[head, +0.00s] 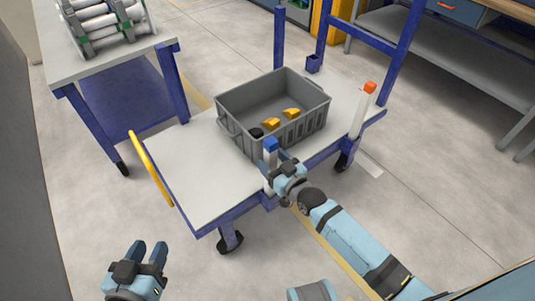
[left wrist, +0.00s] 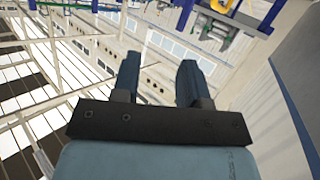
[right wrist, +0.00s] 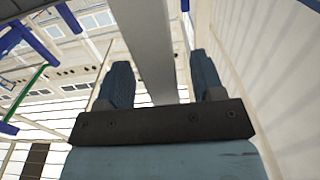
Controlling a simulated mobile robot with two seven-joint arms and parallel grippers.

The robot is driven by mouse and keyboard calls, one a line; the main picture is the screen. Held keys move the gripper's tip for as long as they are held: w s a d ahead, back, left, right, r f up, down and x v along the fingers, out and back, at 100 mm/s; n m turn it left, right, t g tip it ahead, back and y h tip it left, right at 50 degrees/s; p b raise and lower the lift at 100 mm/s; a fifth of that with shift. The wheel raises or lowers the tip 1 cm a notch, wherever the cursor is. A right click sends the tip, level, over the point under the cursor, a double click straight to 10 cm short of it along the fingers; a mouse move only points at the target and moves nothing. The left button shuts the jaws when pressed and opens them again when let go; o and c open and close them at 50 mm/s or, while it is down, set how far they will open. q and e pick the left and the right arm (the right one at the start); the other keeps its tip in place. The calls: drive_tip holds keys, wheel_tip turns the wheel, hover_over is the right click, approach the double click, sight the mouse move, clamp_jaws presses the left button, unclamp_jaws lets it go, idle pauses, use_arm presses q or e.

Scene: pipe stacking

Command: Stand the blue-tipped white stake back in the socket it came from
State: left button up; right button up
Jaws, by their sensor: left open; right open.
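The blue-tipped white stake (head: 270,146) stands upright at the near edge of the cart, beside the grey bin. My right gripper (head: 281,172) is at the stake, below its blue tip. In the right wrist view a pale post (right wrist: 152,50) runs between the open fingers (right wrist: 160,85). The gripper hides the stake's lower part, so I cannot tell how its foot sits. An empty blue socket (head: 313,64) shows at the cart's far edge. My left gripper (head: 150,255) is open and empty, away from the cart at lower left; its fingers show in the left wrist view (left wrist: 158,80).
The grey bin (head: 240,127) on the cart (head: 190,170) holds yellow and black pieces. An orange-tipped white stake (head: 363,108) stands at the cart's right end. A yellow handle (head: 150,167) is at the left end. Another table (head: 95,58) carries a rack of pipes.

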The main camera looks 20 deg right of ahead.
use_arm(q)
drive_tip(key=f, duration=0.1)
drive_tip(key=s+a+f+g+p, duration=0.1)
drive_tip(key=a+f+g+y+p, duration=0.1)
drive_tip(key=shift+s+f, duration=0.35)
use_arm(e)
drive_tip(key=v, duration=1.1)
drive_tip(key=shift+r, duration=0.15)
